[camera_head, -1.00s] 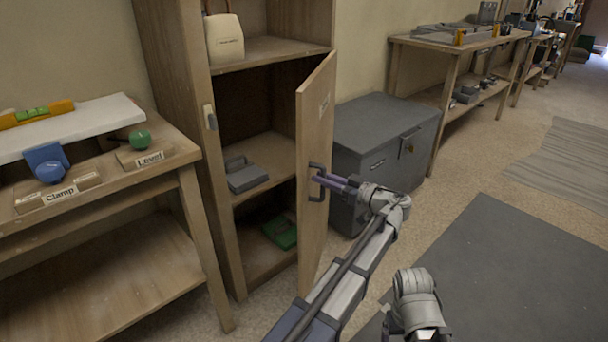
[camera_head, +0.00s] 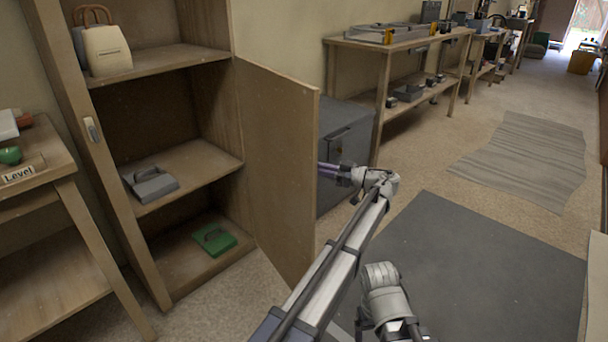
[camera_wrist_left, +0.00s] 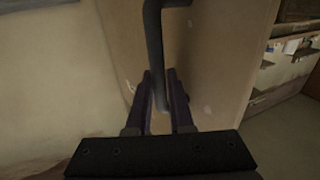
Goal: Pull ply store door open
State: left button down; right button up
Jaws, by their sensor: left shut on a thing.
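The ply store is a tall wooden cabinet (camera_head: 112,215), and its door (camera_head: 272,165) stands wide open, swung out to the right. My left gripper (camera_head: 328,171) is at the door's outer face, partly hidden behind its free edge in the head view. In the left wrist view my left gripper (camera_wrist_left: 160,100) is shut on the dark bar handle (camera_wrist_left: 153,45), which runs between its fingers. The handle is hidden in the head view. My right gripper is not seen.
Inside the cabinet are a cream container (camera_head: 103,48), a grey tool (camera_head: 151,184) and a green tool (camera_head: 214,239). A grey chest (camera_head: 343,140) stands behind the door. A bench (camera_head: 30,185) is at left. A dark mat (camera_head: 480,260) covers open floor at right.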

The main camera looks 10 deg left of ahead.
pick_arm(q)
jog(key=shift+w+d, duration=0.6)
jog(key=shift+w, duration=0.35)
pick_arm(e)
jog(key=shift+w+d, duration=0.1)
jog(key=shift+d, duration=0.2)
pick_arm(q)
jog(key=c, duration=0.8)
grip_release()
jog(key=shift+d, duration=0.1)
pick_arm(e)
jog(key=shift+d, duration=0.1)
